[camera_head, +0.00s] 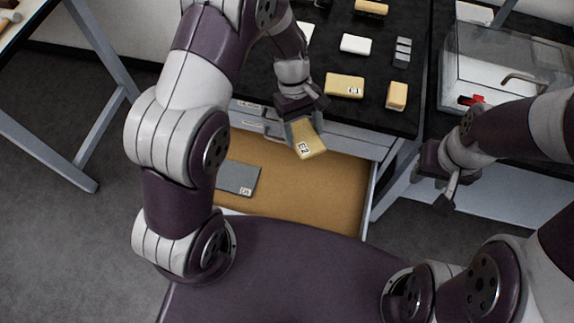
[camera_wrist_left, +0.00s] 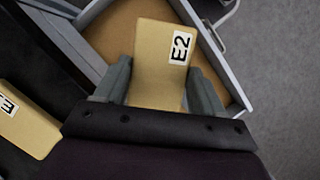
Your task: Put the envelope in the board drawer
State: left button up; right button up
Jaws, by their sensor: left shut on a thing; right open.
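My left gripper (camera_head: 302,130) is shut on a tan envelope (camera_head: 309,144) with a white label that reads E2. It holds the envelope, tilted, above the open drawer (camera_head: 300,190). The envelope also shows in the left wrist view (camera_wrist_left: 158,80), between the two fingers (camera_wrist_left: 160,85), with the drawer (camera_wrist_left: 118,28) beyond it. The drawer has a brown bottom and grey walls. A grey flat piece with a small label (camera_head: 238,178) lies in its left part. My right gripper (camera_head: 447,190) is open and empty, right of the drawer.
A black tabletop (camera_head: 315,85) above the drawer holds a tan labelled packet (camera_head: 344,85), a tan block (camera_head: 397,95), a white block (camera_head: 356,44) and grey pieces (camera_head: 403,50). A clear box (camera_head: 500,65) stands at the right. The drawer's middle and right are bare.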

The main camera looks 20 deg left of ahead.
pick_arm(q)
jog(key=b, duration=0.8)
send_over(321, 206)
jog(key=s, duration=0.1)
notch_tip(321, 206, down, 8)
jog(key=s+d+f+n+t+h+b, duration=0.1)
jog(key=s+d+f+n+b, duration=0.3)
jog(key=s+d+f+b, duration=0.4)
jog(key=w+a+f+n+b, duration=0.1)
jog(key=w+a+f+n, duration=0.1)
jog(key=w+a+f, duration=0.1)
jog(key=w+a+f+n+t+b, duration=0.1)
jog(key=w+a+f+n, duration=0.1)
jog(key=f, duration=0.3)
jog(key=w+a+f+n+t+b, duration=0.1)
jog(key=w+a+f, duration=0.2)
jog(key=a, duration=0.1)
jog(key=shift+w+a+f+n, duration=0.2)
jog(key=shift+w+f+n, duration=0.2)
notch_tip(321, 206, down, 4)
jog(key=b, duration=0.2)
jog(key=shift+b, duration=0.3)
jog(key=shift+h, duration=0.3)
